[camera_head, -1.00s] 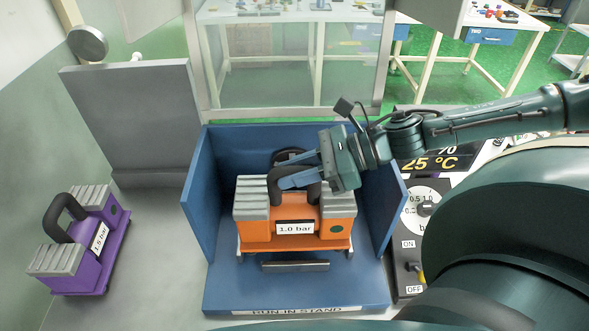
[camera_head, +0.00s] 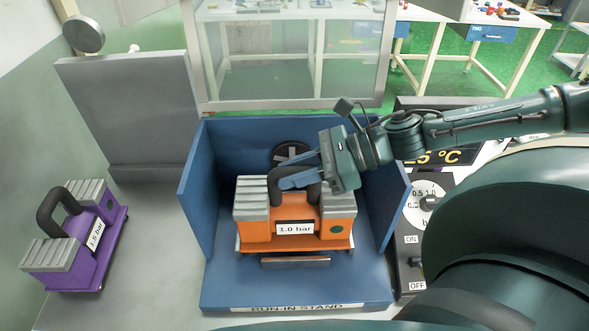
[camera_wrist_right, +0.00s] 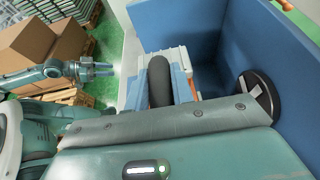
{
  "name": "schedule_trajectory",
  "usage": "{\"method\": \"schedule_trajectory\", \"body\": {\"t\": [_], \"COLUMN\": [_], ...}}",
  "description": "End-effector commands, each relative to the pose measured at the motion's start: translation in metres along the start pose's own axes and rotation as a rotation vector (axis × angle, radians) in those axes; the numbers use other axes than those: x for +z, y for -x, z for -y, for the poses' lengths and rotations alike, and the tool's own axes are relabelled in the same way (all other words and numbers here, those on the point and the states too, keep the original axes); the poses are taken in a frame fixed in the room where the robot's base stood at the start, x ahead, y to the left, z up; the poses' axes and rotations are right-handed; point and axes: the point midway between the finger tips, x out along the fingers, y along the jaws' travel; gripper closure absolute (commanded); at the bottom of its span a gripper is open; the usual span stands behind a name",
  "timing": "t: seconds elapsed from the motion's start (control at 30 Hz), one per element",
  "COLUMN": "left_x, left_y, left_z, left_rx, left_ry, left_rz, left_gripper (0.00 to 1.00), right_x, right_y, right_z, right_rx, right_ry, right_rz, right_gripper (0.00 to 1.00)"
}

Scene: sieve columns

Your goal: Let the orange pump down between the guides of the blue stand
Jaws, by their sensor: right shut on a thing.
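The orange pump (camera_head: 258,228), labelled 1.0 bar, is upright between the side walls of the blue stand (camera_head: 232,292). My right gripper (camera_head: 297,180) is shut on the pump's dark handle, which also shows in the right wrist view (camera_wrist_right: 159,82). A metal strip (camera_head: 295,262) shows on the stand floor just in front of the pump's lower edge. The pump hides most of the floor and guides beneath it; I cannot tell if it touches down. My left gripper (camera_wrist_right: 103,70) is in the right wrist view, away from the stand, open and empty.
A purple pump (camera_head: 75,245) labelled 1.5 bar stands on the grey bench to the left. A grey panel (camera_head: 128,110) stands behind it. A black gauge panel (camera_head: 410,247) is close by the stand's right wall. A round black fitting (camera_head: 291,152) is on the stand's back wall.

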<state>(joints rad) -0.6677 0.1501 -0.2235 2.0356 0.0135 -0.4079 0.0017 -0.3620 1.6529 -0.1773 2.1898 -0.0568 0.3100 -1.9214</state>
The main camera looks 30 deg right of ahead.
Motion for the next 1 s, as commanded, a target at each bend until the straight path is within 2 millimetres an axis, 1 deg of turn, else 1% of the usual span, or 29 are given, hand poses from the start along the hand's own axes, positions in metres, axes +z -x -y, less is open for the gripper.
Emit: {"method": "schedule_trajectory", "body": {"t": [0.03, 1.0], "left_x": [0.007, 0.024], "left_y": [-0.007, -0.02], "left_z": [0.001, 0.001], "left_rx": [-0.002, -0.002], "left_ry": [-0.004, -0.003], "left_rz": [-0.002, -0.005], "left_gripper": [0.64, 0.64], "right_x": [-0.001, -0.022], "right_y": [-0.002, -0.01], "right_z": [0.0, 0.0], "right_rx": [0.001, 0.001], "right_ry": [0.004, 0.004], "right_rz": [0.005, 0.005], "right_gripper": [1.0, 1.0]}}
